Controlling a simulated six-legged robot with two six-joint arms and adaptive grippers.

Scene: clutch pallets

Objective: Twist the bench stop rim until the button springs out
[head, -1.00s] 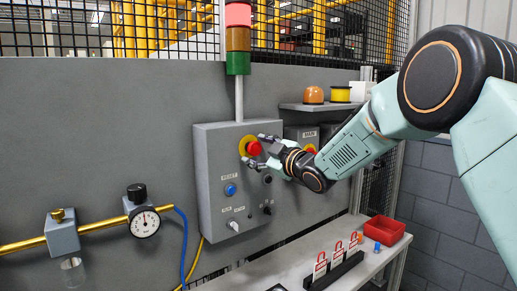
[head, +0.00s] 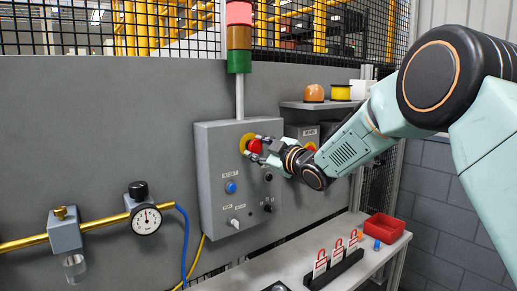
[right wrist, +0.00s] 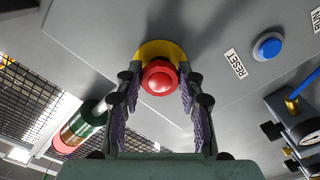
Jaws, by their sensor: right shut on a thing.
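The bench stop is a red mushroom button (head: 254,146) on a yellow backing ring (head: 244,142), on the front of the grey control box (head: 215,175). In the right wrist view the red button (right wrist: 159,78) sits between my fingertips, with the yellow ring (right wrist: 160,49) behind it. My right gripper (head: 258,147) is shut on the red button's rim, one finger on each side; it also shows in the right wrist view (right wrist: 160,84). The fingers hide part of the rim in the head view. My left gripper is not in view.
A blue reset button (head: 231,188) and black knobs sit lower on the box. A signal tower (head: 239,38) rises above it. Behind my wrist is another red button (head: 311,147). Below are a bench (head: 285,262), padlock rack (head: 335,268) and red bin (head: 381,227).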

